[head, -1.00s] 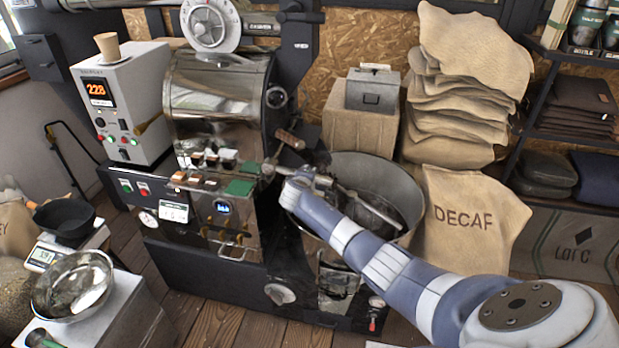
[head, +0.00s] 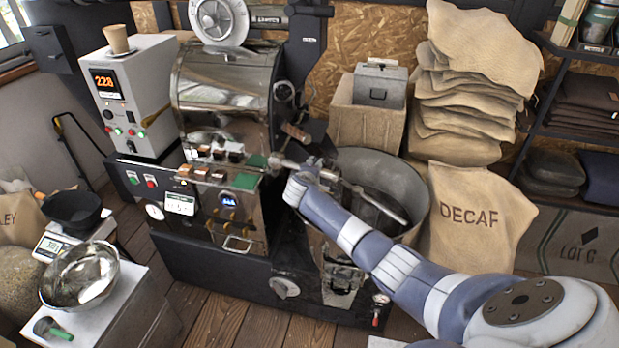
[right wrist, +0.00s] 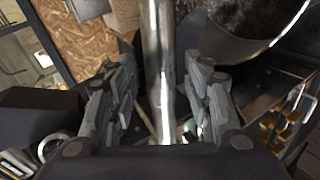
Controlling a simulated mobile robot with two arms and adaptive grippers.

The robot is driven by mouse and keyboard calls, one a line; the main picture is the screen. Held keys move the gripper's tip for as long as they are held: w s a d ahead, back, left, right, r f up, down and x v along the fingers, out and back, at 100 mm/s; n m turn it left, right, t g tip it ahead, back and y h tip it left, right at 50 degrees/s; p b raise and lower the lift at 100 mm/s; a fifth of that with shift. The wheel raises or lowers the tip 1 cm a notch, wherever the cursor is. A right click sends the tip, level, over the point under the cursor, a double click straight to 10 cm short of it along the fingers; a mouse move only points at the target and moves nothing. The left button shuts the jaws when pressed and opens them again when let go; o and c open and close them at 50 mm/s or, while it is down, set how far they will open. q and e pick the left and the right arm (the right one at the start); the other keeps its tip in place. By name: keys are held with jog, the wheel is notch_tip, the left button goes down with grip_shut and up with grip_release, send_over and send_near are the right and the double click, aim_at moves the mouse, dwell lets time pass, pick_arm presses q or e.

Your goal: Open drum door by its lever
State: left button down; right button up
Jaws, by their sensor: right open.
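The steel roaster drum (head: 222,88) stands in the head view, with its front face turned to the right. A lever with a brown wooden handle (head: 295,132) sticks out at the drum's front. My right gripper (head: 280,163) is just below that handle, in front of the machine. In the right wrist view my right gripper (right wrist: 165,105) is open, with a shiny metal bar (right wrist: 160,60) running between or just beyond its fingers. I cannot tell whether the bar is part of the lever or whether the fingers touch it. My left gripper is not in view.
The round cooling bin (head: 415,185) stands right of the roaster, partly behind my right arm. Burlap sacks (head: 480,215) are behind it. A white control box (head: 120,95) stands at left. A metal bowl (head: 80,275) and a scale (head: 52,245) are at lower left.

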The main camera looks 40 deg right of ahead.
jog(key=v, duration=1)
jog(key=shift+a, duration=0.2)
jog(key=shift+s, duration=0.15)
jog(key=s+a+f+g+y+b, duration=0.15)
jog(key=s+f, duration=0.45)
jog(key=f, duration=0.7)
jog(key=s+a+f+g+y+b, duration=0.1)
jog(key=s+a+f+y, duration=0.3)
jog(key=f, duration=0.8)
jog(key=s+a+f+g+b, duration=0.1)
jog(key=s+a+f, duration=0.1)
jog(key=s+f, duration=0.8)
jog(key=s+a+f+m+g+y+b, duration=0.1)
jog(key=s+a+f, duration=0.2)
jog(key=s+f, duration=0.5)
jog(key=s+a+f+m+g+y+b, duration=0.1)
jog(key=s+a+f, duration=0.3)
jog(key=s, duration=1.2)
jog(key=s+a+f+m+g+y+b, duration=0.1)
jog(key=s+a+f+m+g, duration=0.1)
jog(key=s+f, duration=1)
jog(key=shift+a+f+m, duration=0.2)
jog(key=shift+a+m, duration=0.1)
jog(key=shift+a, duration=0.6)
